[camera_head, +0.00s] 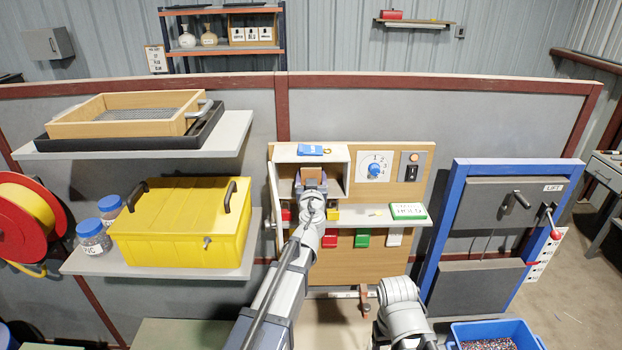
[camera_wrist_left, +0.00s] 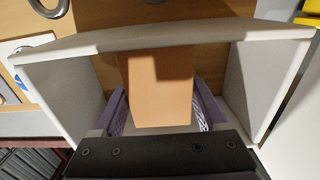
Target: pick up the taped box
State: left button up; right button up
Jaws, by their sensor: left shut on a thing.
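The box (camera_head: 312,173) is a small brown block inside the white open-fronted cubby (camera_head: 342,157) on the wooden panel. In the left wrist view the box (camera_wrist_left: 160,88) stands between the purple fingers, with cubby walls on both sides. I cannot make out tape on it. My left gripper (camera_head: 311,184) reaches into the cubby and is shut on the box; in the left wrist view the gripper (camera_wrist_left: 160,112) has a finger on each side of it. Whether the box touches the cubby floor is hard to tell. My right gripper is out of view.
A blue item (camera_head: 311,150) lies on the cubby's top. A shelf with a green-and-white box (camera_head: 408,211) runs to the right. A yellow case (camera_head: 180,225) stands on the left shelf. A blue-framed lift (camera_head: 500,235) and blue bin (camera_head: 495,330) are at right.

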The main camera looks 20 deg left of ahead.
pick_arm(q)
jog(key=c, duration=0.3)
jog(key=shift+r, duration=0.1)
